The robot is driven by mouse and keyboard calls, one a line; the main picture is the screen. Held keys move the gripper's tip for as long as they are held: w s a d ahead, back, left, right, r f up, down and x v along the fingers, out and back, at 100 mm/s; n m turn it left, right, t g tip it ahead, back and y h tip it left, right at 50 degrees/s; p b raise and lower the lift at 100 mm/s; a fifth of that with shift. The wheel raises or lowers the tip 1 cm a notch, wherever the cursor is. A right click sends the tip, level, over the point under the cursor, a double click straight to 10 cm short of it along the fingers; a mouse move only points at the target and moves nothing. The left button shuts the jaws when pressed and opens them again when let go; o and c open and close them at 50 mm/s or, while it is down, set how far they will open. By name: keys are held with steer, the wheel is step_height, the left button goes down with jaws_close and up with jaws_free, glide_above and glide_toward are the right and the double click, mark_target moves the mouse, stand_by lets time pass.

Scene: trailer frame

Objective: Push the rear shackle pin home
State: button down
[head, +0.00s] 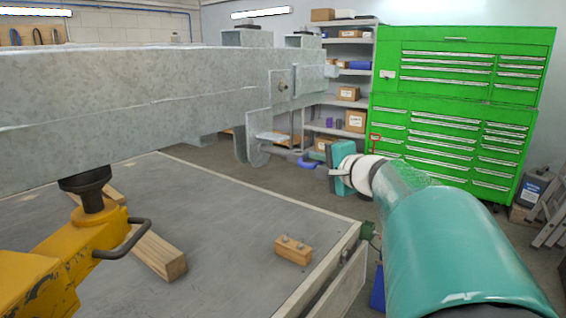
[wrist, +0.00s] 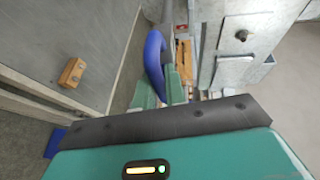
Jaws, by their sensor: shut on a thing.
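The grey galvanised trailer frame (head: 130,95) runs across the head view, with a hanger plate near its right end. A bolt or pin head (head: 283,86) shows on that plate, and also in the wrist view (wrist: 241,35). How far it sits in is too small to tell. My gripper (head: 328,166) is right of and below the hanger. It is shut on a curved blue tool (wrist: 153,58), whose blue part also shows in the head view (head: 307,160). The teal fingers show around its lower part in the wrist view. The tool appears apart from the pin head.
A yellow jack (head: 60,262) stands under the frame at left, beside a timber (head: 155,252). A small wooden block (head: 293,250) with metal pins lies on the grey bench top (head: 230,225). A green tool cabinet (head: 460,100) and shelves stand behind.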

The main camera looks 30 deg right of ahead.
steer(key=w, duration=0.2)
steer(key=w+a, duration=0.2)
steer(key=w, duration=0.1)
steer(key=shift+w+a, duration=0.1)
steer(key=shift+w, duration=0.25)
steer(key=c, duration=1.5)
jaws_free()
steer(key=shift+w, duration=0.15)
steer(key=shift+o, duration=0.2)
glide_toward(303, 158)
steer(key=shift+s+r, duration=0.15)
steer(key=shift+s, duration=0.45)
